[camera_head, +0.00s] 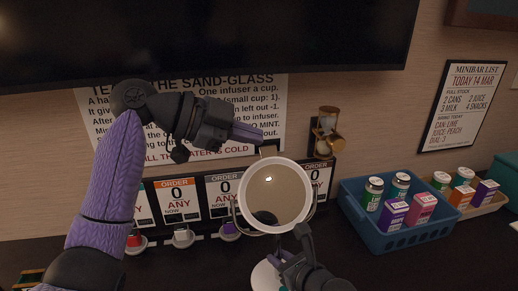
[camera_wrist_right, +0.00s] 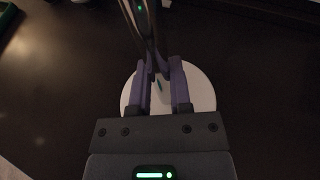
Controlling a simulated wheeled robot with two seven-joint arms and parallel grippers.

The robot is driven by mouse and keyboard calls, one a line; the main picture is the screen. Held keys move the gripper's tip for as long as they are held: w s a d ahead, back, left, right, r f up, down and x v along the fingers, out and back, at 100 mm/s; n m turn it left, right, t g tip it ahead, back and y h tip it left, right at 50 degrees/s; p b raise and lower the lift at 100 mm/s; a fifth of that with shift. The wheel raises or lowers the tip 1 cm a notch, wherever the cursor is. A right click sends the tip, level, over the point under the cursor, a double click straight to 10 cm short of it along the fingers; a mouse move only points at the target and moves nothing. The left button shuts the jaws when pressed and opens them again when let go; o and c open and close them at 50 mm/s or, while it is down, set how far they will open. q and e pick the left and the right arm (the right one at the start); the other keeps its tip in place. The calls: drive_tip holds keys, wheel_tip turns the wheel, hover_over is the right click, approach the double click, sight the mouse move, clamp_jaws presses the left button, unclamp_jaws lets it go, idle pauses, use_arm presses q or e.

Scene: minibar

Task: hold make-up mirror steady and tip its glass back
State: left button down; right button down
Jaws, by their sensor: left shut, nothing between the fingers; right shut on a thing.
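The make-up mirror's round glass (camera_head: 278,190) faces me in the head view, held in a dark U-shaped yoke. Its white round base (camera_head: 265,278) stands on the dark counter and also shows in the right wrist view (camera_wrist_right: 202,92). My right gripper (camera_head: 285,262) is shut on the mirror's stem above the base; in the right wrist view its purple fingers (camera_wrist_right: 163,72) close around the dark stem. My left gripper (camera_head: 262,136) is shut and empty, its purple fingertips just above the glass's top rim in the picture. I cannot tell if they touch it.
A blue basket (camera_head: 375,231) with several bottles and cartons stands to the right, with a tan tray (camera_head: 487,208) beyond it. A sand-glass (camera_head: 327,132) is mounted on the wall behind. Order cards (camera_head: 178,197) and small cups (camera_head: 183,236) line the back left.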

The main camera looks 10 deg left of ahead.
use_arm(q)
drive_tip(key=s+a+f+m+t+h, duration=0.2)
drive_tip(key=s+a+t, duration=0.2)
drive_tip(key=a, duration=0.2)
use_arm(e)
drive_tip(key=shift+s+f, duration=0.15)
drive_tip(key=shift+f, duration=0.15)
use_arm(q)
hover_over(259, 166)
drive_tip(key=s, duration=0.3)
drive_tip(key=f, duration=0.1)
drive_tip(key=shift+w+f, duration=1)
drive_tip(key=shift+w, duration=0.2)
drive_tip(key=shift+w+f, duration=0.25)
drive_tip(key=shift+w, duration=0.05)
drive_tip(key=shift+w+a+f+n+g, duration=0.2)
drive_tip(key=shift+w+f+n, duration=0.1)
drive_tip(key=shift+w, duration=0.1)
drive_tip(key=shift+w+a+f+n+g, duration=0.1)
drive_tip(key=shift+w+f+n+g, duration=0.15)
drive_tip(key=shift+w, duration=0.15)
